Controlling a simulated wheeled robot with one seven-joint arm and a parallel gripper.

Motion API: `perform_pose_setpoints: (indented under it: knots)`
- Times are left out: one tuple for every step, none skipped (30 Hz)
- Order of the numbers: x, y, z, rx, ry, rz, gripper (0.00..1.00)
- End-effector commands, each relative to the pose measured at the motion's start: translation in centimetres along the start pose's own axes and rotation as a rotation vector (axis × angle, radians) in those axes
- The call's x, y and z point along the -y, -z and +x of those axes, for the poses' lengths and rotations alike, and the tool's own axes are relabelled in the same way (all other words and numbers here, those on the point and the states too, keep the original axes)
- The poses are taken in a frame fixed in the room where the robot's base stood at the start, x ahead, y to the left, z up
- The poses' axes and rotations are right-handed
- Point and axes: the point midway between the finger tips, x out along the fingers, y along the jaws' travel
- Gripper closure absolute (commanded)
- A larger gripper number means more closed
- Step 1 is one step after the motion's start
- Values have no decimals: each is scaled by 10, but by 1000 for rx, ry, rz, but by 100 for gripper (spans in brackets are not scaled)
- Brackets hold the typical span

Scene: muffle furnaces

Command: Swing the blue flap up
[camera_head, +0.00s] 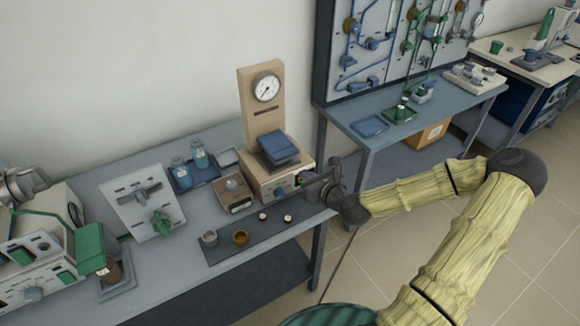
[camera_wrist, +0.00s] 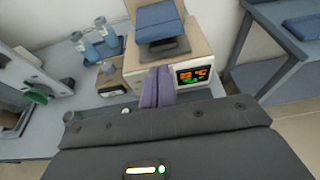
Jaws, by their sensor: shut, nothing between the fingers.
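The blue flap (camera_head: 278,148) sits on top of the beige device (camera_head: 268,184) with the round dial, and looks tilted. The wrist view shows the flap (camera_wrist: 160,22) at the top, above the device's front. My gripper (camera_head: 304,178) is at the device's right front, lower than the flap and apart from it. In the wrist view its purple fingers (camera_wrist: 157,76) are together with nothing between them, in front of the device's face beside the lit display (camera_wrist: 192,75). The fingers hide part of that face; contact with it cannot be told.
A small beige box (camera_head: 234,192) and two blue bottles (camera_head: 199,155) stand left of the device. Small cups (camera_head: 240,238) stand on a dark mat in front. A white panel with a green knob (camera_head: 160,223) is further left. A second bench (camera_head: 440,98) is at the right.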

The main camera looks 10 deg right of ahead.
Motion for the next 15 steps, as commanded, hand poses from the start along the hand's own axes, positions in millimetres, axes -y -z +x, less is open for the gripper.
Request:
perform_pose_setpoints:
  knots:
    - [-1, 0, 0, -1, -1, -1, 100]
    - [-1, 0, 0, -1, -2, -2, 100]
    - [-1, 0, 1, -1, -2, -2, 100]
    - [-1, 0, 2, -2, -2, -2, 100]
    - [-1, 0, 4, -2, -2, -2, 100]
    - [-1, 0, 7, -2, -2, -3, 100]
    - [-1, 0, 9, -2, -3, -3, 100]
    - [-1, 0, 12, -2, -3, -3, 100]
    - [-1, 0, 17, -2, -3, -4, 100]
    - [-2, 0, 22, -3, -4, -4, 100]
    - [-2, 0, 26, -3, -3, -4, 100]
    - [-1, 0, 32, -3, -2, -3, 100]
    - [0, 0, 37, -3, -1, -3, 100]
    - [1, 0, 42, -3, 1, -2, 100]
    - [2, 1, 49, -3, 3, -2, 100]
